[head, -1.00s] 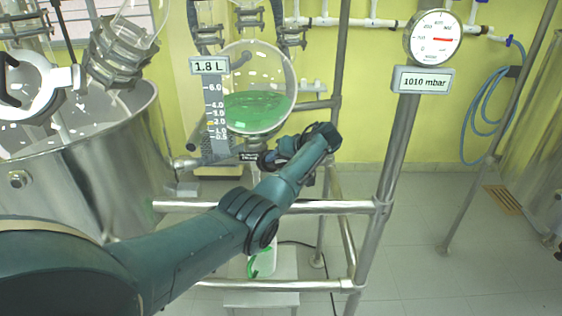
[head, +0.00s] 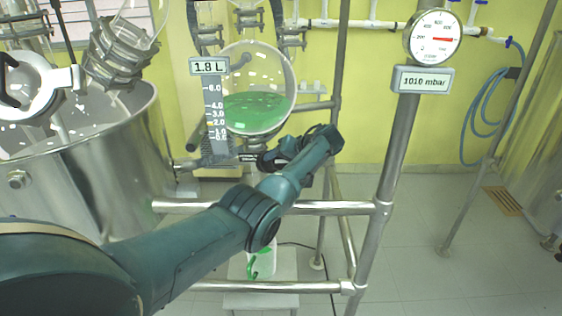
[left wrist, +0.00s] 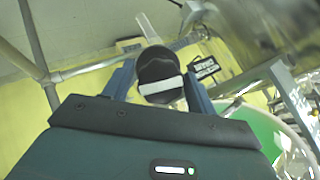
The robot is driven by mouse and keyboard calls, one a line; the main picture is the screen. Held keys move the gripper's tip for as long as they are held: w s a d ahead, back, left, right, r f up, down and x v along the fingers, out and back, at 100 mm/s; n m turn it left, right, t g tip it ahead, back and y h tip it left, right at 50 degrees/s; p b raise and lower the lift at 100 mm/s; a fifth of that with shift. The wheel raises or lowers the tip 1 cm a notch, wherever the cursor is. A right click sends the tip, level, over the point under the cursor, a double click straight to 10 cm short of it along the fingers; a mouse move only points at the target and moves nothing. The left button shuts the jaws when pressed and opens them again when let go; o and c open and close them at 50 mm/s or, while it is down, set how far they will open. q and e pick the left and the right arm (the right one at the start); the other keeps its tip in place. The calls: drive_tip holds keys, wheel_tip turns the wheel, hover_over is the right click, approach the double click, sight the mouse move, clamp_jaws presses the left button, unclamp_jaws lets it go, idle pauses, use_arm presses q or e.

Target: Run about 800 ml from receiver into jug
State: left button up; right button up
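The round glass receiver (head: 258,112) holds green liquid, and its level tag (head: 209,66) reads 1.8 L. A pale jug (head: 263,264) with a green handle stands low beneath it, partly hidden by my left arm. My left gripper (head: 268,160) is just under the receiver, at its bottom outlet. In the left wrist view, a dark round valve knob (left wrist: 158,66) with a white bar lies between the spread fingers (left wrist: 160,85). I see no clear grip on it. A small label (left wrist: 206,68) beside the knob is too small to read. My right gripper is not in view.
A steel frame rail (head: 340,208) crosses in front of the receiver stand. A gauge (head: 433,38) on a post has a tag (head: 422,80) reading 1010 mbar. A large steel vessel (head: 130,180) stands at left.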

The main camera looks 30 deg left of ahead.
use_arm(q)
drive_tip(key=shift+o, duration=0.9)
drive_tip(key=b+v, duration=0.1)
drive_tip(key=v, duration=1.2)
